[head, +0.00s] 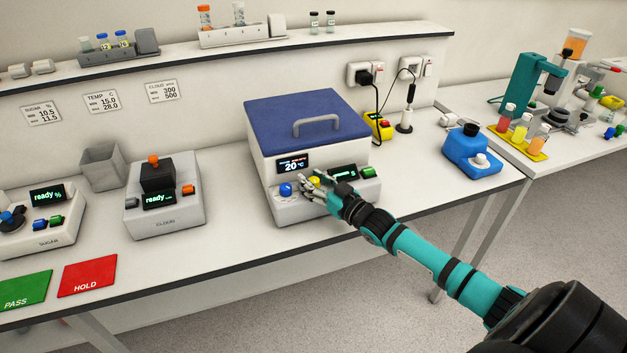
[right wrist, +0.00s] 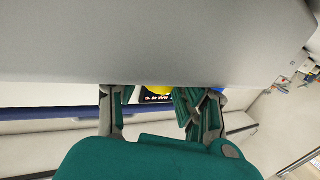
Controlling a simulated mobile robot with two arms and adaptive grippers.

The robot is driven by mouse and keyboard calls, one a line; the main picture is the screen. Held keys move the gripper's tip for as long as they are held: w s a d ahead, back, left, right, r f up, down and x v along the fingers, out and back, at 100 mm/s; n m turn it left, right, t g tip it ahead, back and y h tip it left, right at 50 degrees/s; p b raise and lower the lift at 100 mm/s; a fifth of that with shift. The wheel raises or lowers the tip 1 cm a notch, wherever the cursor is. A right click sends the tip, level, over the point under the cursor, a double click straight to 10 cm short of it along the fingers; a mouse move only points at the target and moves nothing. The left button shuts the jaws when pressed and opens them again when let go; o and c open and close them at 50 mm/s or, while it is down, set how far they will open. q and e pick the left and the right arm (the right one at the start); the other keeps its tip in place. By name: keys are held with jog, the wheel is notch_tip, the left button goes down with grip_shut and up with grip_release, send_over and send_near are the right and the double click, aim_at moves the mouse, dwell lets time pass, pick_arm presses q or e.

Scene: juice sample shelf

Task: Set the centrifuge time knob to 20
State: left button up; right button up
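The centrifuge (head: 257,155) is a white box with a blue lid (head: 300,108), shut, with a grey handle. Its sloped front panel has a lit display reading 20 °C (head: 292,164), a blue knob (head: 286,190), a yellow knob (head: 314,182) and a second display with green text (head: 345,173), too small to read. My right gripper (head: 308,187) is at the panel, by the yellow knob. In the right wrist view its fingers (right wrist: 158,112) are spread, with part of the yellow knob (right wrist: 160,87) showing between and behind them. Contact is unclear. My left gripper is out of view.
A green button (head: 367,172) is right of the gripper. The cloud meter (head: 164,212) stands left, with clear table between. A yellow switch box (head: 378,127) and a blue device (head: 470,151) stand right. A shelf (head: 200,54) runs behind.

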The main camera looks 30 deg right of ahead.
jog(key=shift+d, duration=0.1)
jog(key=shift+r+m+h+p, duration=0.15)
jog(key=shift+m+h+p, duration=0.45)
jog(key=shift+h+p, duration=0.2)
jog(key=shift+m+h+p, duration=0.8)
jog(key=shift+h, duration=0.4)
jog(key=m+h, duration=0.1)
jog(key=h, duration=0.1)
jog(key=shift+m+h+p, duration=0.3)
jog(key=shift+p, duration=0.05)
jog(key=shift+m+g+h, duration=0.4)
jog(key=shift+m+h, duration=0.3)
jog(key=shift+h, duration=0.5)
jog(key=shift+h, duration=0.3)
